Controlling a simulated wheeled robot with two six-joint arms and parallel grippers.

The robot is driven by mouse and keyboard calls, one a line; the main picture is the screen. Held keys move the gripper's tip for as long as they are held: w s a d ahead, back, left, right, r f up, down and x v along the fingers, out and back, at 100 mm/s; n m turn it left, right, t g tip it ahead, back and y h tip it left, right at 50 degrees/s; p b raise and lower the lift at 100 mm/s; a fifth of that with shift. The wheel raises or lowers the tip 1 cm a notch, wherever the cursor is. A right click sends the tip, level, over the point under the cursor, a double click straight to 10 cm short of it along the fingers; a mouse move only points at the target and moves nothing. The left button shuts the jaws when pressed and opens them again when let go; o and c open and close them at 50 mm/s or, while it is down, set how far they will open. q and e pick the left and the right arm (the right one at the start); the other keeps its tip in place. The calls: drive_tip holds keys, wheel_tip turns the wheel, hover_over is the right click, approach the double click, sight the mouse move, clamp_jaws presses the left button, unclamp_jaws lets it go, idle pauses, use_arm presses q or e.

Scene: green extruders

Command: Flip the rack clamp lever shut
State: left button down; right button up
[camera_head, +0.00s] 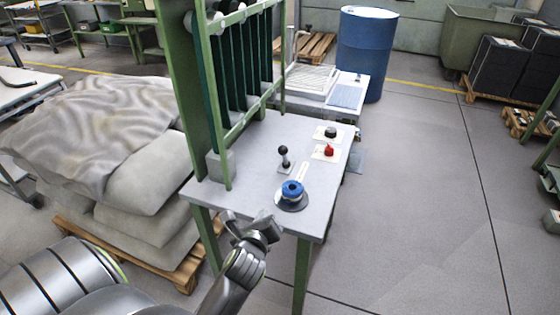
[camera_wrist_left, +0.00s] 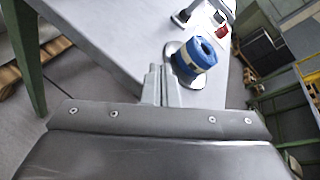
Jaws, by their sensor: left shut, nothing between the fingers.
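A small upright lever with a black ball knob (camera_head: 284,151) stands on a pale base plate on the grey table (camera_head: 240,190), next to the green rack (camera_head: 200,90). I cannot tell for sure whether it is the rack clamp lever. My left gripper (camera_head: 266,222) is shut and empty at the table's near edge, in front of and apart from the lever. In the left wrist view its closed fingers (camera_wrist_left: 158,86) point toward the tabletop, left of a blue roll (camera_wrist_left: 194,56). My right gripper is not in view.
The blue roll (camera_head: 292,189) sits on a round base near the table's front corner. A red knob (camera_head: 328,150) and a black knob (camera_head: 331,131) stand on plates farther back. Covered sacks (camera_head: 95,130) on a pallet lie left.

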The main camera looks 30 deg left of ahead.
use_arm(q)
drive_tip(key=w+r+m+t, duration=0.2)
drive_tip(key=w+r+m, duration=0.1)
drive_tip(key=r+m, duration=0.2)
drive_tip(key=shift+d+r+m+y, duration=0.3)
drive_tip(key=shift+r+m+y, duration=0.1)
drive_tip(key=shift+m, duration=0.4)
drive_tip(key=shift+w, duration=0.1)
approach(283, 155)
drive_tip(key=x, duration=0.5)
drive_tip(key=shift+a+f+b, duration=0.1)
drive_tip(key=shift+f+b, duration=0.05)
drive_tip(key=shift+b, duration=0.15)
drive_tip(key=shift+w+a, duration=0.3)
drive_tip(key=shift+w, duration=0.35)
